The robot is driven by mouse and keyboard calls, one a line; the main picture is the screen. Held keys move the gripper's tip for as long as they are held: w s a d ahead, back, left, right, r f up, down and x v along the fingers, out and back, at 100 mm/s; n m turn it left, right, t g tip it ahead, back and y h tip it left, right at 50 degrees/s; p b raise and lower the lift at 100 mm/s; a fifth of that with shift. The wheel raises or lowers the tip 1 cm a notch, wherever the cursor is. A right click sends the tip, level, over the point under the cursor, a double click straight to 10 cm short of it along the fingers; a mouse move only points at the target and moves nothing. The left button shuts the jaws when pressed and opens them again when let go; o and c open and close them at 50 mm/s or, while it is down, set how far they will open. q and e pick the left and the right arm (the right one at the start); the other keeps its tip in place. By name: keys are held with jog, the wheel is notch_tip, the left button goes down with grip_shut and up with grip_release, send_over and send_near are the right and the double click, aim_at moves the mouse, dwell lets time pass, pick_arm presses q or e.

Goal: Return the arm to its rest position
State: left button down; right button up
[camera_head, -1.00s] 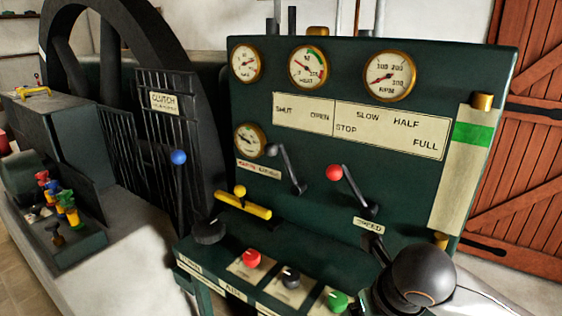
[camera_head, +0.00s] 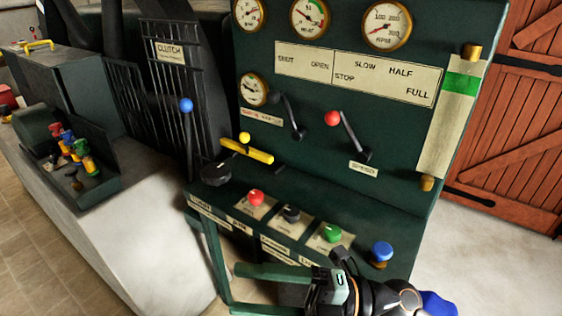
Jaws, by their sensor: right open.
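My right arm enters at the bottom right of the head view, with its dark links and a blue part low beside the control desk. My right gripper (camera_head: 334,272) is in front of the desk's lower edge, below the green knob, open, with nothing seen between its fingers. It is apart from the levers. The red-balled speed lever (camera_head: 348,134) and the black-balled lever (camera_head: 290,116) stand on the dark green panel (camera_head: 300,155). My left gripper is not in view.
The desk carries a red knob (camera_head: 256,198), a black knob (camera_head: 291,213), a green knob (camera_head: 330,233) and a blue knob (camera_head: 381,252). A yellow bar handle (camera_head: 247,151) and the blue-balled clutch lever (camera_head: 187,135) are left. Floor (camera_head: 490,255) at right is clear.

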jog(key=w+d+m+t+h, duration=0.1)
jog(key=w+d+m+t, duration=0.5)
jog(key=m+t, duration=0.65)
jog(key=w+d+f+m+t+h+p, duration=0.1)
jog(key=w+d+f+m+t+h, duration=0.15)
jog(key=f+m+h, duration=0.3)
jog(key=w+d+f+m+t+h, duration=0.1)
jog(key=d+f+m+t+h, duration=0.1)
jog(key=d+f+m+h, duration=0.3)
jog(key=s+d+f+m+g+h, duration=0.2)
jog(key=s+f+m, duration=0.1)
jog(key=f, duration=0.4)
jog(key=s+d+f+m+g+h+p, duration=0.1)
jog(key=s+d+f+m+g+h, duration=0.1)
jog(key=s+f, duration=0.4)
jog(key=s+d+f+m+g+h, duration=0.2)
jog(key=s+d+f+m+g, duration=0.1)
jog(key=f, duration=0.6)
jog(key=shift+s+f+m+g, duration=0.2)
jog(key=shift+s+m+g, duration=0.4)
jog(key=shift+s, duration=0.25)
